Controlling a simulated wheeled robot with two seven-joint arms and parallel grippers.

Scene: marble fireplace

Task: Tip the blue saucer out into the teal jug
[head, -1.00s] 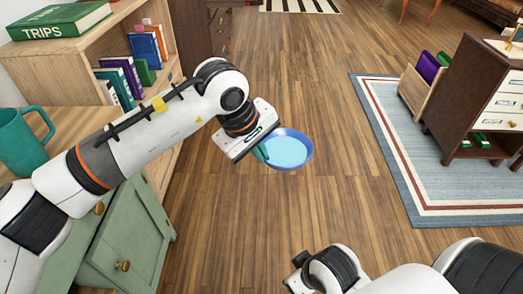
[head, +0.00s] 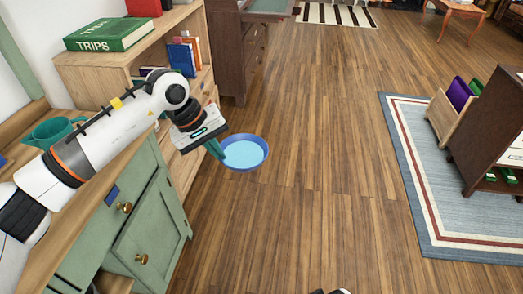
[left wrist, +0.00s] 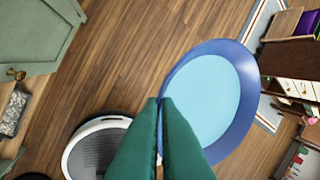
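The blue saucer (head: 261,164) has a darker blue rim and a pale blue middle. It is held out over the floor, roughly level; whether the pale blue is contents or its inner surface I cannot tell. My left gripper (head: 216,149) is shut on its rim; in the left wrist view its green fingers (left wrist: 161,104) meet at the edge of the saucer (left wrist: 240,113). The teal jug (head: 50,132) stands on the wooden counter at the left, partly behind my left arm. The saucer is well to the right of it. My right gripper is not visible.
The green cabinet (head: 150,232) under the counter has knobbed fronts. A bookshelf (head: 97,68) with a green TRIPS book (head: 110,34) on top stands behind my arm. A dark chest (head: 490,140) stands on the rug at right. The wooden floor (head: 310,200) between is clear.

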